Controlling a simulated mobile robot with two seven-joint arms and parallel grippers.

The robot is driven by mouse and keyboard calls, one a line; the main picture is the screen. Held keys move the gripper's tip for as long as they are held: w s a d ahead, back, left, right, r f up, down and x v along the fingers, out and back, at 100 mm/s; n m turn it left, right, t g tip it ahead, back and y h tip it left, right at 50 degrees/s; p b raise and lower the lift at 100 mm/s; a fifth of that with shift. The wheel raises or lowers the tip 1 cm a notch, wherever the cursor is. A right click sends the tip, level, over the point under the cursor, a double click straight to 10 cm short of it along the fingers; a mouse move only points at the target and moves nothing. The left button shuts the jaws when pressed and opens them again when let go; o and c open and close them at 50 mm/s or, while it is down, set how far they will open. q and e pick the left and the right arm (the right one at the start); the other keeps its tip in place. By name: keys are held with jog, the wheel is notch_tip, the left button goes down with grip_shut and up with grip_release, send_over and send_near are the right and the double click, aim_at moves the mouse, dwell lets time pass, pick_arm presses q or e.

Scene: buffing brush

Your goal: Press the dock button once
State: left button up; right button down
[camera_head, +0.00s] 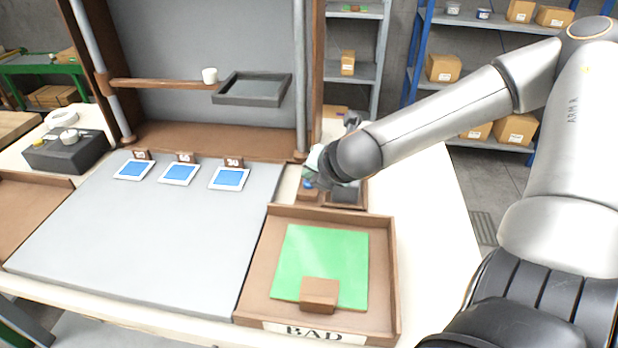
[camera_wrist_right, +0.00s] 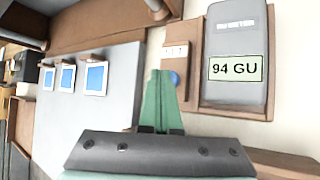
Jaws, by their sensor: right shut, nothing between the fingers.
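The dock (camera_wrist_right: 189,60) is a brown base at the back right of the work area, mostly hidden by my right arm in the head view. A grey meter (camera_wrist_right: 236,40) reading "94 GU" lies in it. The blue dock button (camera_wrist_right: 175,78) is on the dock's brown strip, left of the meter, and also peeks out in the head view (camera_head: 308,184). My right gripper (camera_wrist_right: 160,73) is shut and empty, its green fingertips overlapping the button's left edge in the wrist view. I cannot tell whether they touch it. My left gripper is not in view.
A brown tray (camera_head: 384,329) labelled BAD holds a green sheet (camera_head: 330,255) and a brown block (camera_head: 319,294). Three blue squares in white frames (camera_head: 179,174) lie along the back of the grey board (camera_head: 140,235). A dark box (camera_head: 66,152) stands at left.

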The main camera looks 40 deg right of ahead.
jog(key=shift+r+p, duration=0.3)
jog(key=shift+r, duration=0.3)
notch_tip(320, 180, up, 5)
jog(key=p, duration=0.4)
jog(key=shift+p, duration=0.35)
jog(key=shift+r, duration=0.1)
